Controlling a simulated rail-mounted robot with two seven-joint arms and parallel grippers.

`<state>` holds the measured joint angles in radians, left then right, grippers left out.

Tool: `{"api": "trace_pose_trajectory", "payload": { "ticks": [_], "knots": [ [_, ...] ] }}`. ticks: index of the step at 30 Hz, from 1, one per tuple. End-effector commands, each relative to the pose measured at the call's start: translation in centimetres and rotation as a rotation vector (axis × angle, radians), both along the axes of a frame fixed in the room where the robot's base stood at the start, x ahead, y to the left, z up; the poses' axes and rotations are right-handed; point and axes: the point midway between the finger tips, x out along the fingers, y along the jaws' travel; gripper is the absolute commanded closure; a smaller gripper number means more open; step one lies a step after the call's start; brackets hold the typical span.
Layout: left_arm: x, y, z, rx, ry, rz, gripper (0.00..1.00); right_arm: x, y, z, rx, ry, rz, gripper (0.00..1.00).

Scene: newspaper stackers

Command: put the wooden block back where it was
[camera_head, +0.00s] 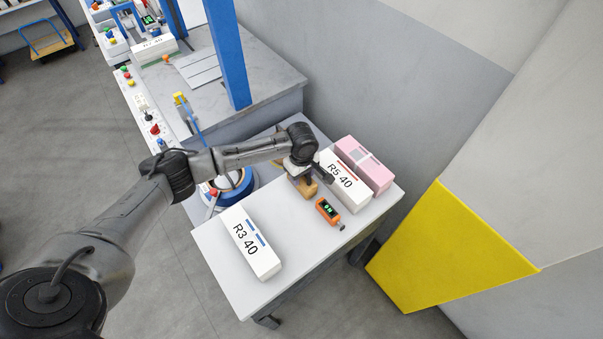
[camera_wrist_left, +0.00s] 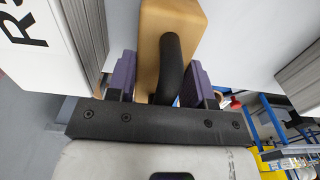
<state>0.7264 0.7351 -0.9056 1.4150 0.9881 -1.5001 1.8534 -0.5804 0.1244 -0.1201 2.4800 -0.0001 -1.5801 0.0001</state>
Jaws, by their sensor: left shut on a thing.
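The wooden block (camera_head: 308,189) is light brown and sits at the far part of the white table (camera_head: 215,250), left of the white R5 40 stack. In the left wrist view, the block (camera_wrist_left: 150,25) has a curved black handle (camera_wrist_left: 170,68). My left gripper (camera_head: 300,172) is over the block, shut on it, with purple fingers (camera_wrist_left: 160,80) on either side. The arm hides part of the block, and I cannot tell whether its underside touches the table. My right gripper is in neither view.
The R5 40 stack (camera_head: 342,188) and a pink package (camera_head: 364,167) stand right of the block. An orange handheld device (camera_head: 328,211) lies close in front of it. The R3 40 stack (camera_head: 250,243) is nearer; the tabletop between is clear. A blue post (camera_head: 228,50) rises behind.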

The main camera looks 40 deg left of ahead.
Motion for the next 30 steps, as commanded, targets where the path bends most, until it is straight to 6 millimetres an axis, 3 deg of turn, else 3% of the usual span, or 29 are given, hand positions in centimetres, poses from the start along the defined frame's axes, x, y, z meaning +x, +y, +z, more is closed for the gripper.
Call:
{"api": "trace_pose_trajectory", "payload": {
  "ticks": [9, 17, 23, 30],
  "knots": [
    [0.0, 0.0, 0.0, 0.0, 0.0, 0.0, 0.27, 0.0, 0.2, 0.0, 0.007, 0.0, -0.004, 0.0],
    [0.0, 0.0, 0.1, 0.0, 0.0, 0.0, 0.27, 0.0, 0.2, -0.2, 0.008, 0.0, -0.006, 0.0],
    [0.0, 0.0, 2.7, 0.0, -0.002, 0.001, 0.27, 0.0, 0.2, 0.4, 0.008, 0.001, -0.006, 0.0],
    [0.1, 0.0, 7.2, 0.0, -0.002, 0.0, 0.27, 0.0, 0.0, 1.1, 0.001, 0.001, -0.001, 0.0]
  ]
}}
